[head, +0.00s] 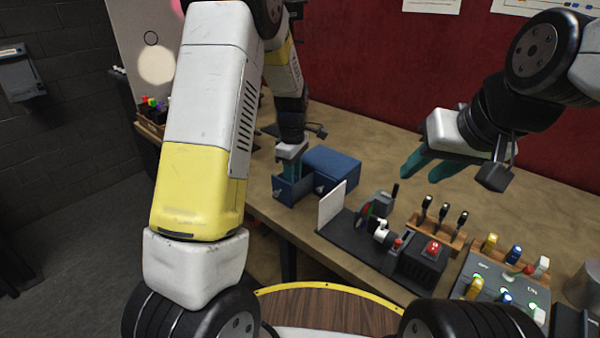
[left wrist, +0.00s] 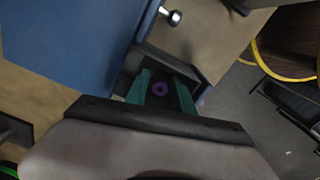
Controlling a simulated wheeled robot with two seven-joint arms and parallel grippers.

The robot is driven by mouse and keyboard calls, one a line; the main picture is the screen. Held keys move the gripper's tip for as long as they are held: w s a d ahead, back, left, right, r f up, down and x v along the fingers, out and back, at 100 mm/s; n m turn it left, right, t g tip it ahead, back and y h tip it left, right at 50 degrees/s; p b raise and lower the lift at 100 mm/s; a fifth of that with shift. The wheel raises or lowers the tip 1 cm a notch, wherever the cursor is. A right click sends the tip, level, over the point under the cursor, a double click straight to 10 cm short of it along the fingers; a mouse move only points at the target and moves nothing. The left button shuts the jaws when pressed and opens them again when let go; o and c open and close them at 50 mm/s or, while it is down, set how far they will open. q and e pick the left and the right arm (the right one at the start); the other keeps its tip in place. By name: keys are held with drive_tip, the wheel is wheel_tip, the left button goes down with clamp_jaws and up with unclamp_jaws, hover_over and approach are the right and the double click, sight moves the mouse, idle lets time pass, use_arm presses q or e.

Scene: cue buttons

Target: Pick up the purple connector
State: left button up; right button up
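The purple connector (left wrist: 160,89) shows as a small purple ring inside an open drawer (left wrist: 150,55) in the left wrist view. The two teal fingers of my left gripper (left wrist: 163,88) reach down into the drawer, one on each side of it. The fingers stand apart, with a dark gap around the ring. In the head view, my left gripper (head: 291,168) points down into the blue drawer (head: 289,190), and the connector is hidden. My right gripper (head: 426,167) is open and empty above the table.
The blue cabinet (head: 332,168) stands beside the open drawer, with a round knob (left wrist: 171,16) near my left gripper. A black device with a red button (head: 433,247), a tool rack (head: 437,222) and a switch panel (head: 505,290) stand to the right.

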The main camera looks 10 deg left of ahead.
use_arm(q)
clamp_jaws()
wheel_tip(320, 180, up, 10)
drive_tip(key=shift+r, duration=0.1)
idle(0.5)
